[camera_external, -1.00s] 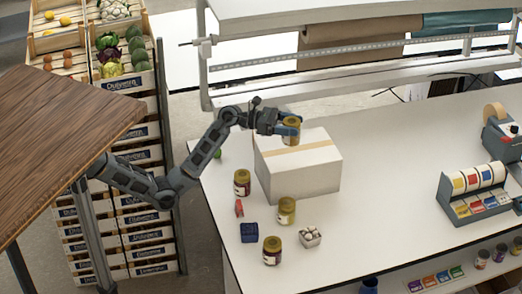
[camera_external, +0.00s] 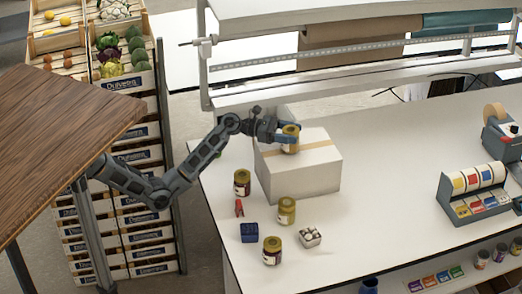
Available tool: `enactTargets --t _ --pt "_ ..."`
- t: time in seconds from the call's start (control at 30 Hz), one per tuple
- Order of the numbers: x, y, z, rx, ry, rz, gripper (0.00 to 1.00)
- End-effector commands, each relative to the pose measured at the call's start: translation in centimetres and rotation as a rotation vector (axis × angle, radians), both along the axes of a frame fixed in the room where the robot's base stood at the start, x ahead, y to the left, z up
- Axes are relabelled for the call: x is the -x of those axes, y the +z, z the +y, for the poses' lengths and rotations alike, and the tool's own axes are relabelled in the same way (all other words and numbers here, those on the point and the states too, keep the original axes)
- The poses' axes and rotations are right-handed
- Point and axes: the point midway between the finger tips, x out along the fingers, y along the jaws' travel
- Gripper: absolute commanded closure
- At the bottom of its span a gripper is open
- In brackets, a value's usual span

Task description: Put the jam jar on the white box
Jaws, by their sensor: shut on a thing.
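A white box (camera_external: 305,178) with a tan tape strip stands on the white table. My gripper (camera_external: 289,138) is shut on a jam jar (camera_external: 290,147) with a gold lid, upright at the top of the box near its back left part. The jar's base looks at or very close to the box top; I cannot tell whether it touches. Three similar jars stand on the table: one (camera_external: 242,183) left of the box, one (camera_external: 286,212) in front of it, and one (camera_external: 272,251) nearer the front edge.
A red item (camera_external: 239,208), a dark blue box (camera_external: 249,232) and a small carton with white contents (camera_external: 310,237) lie before the white box. A green item (camera_external: 219,154) is partly hidden behind my arm. The table right of the box is clear up to a colourful dispenser (camera_external: 473,190).

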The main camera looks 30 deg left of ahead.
Motion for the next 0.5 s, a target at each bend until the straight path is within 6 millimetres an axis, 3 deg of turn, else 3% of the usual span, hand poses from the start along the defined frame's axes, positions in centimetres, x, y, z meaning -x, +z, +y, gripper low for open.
enactTargets --t 0.1,0.13,0.37,0.5 --pt "0.0 -0.09 0.0 0.001 0.0 0.0 0.81" --pt "0.01 -0.22 -0.01 0.0 0.0 0.001 0.33" --pt "0.01 -0.2 -0.01 0.0 0.0 0.0 0.11" --pt "0.01 -0.19 -0.01 0.0 0.0 0.0 0.1"
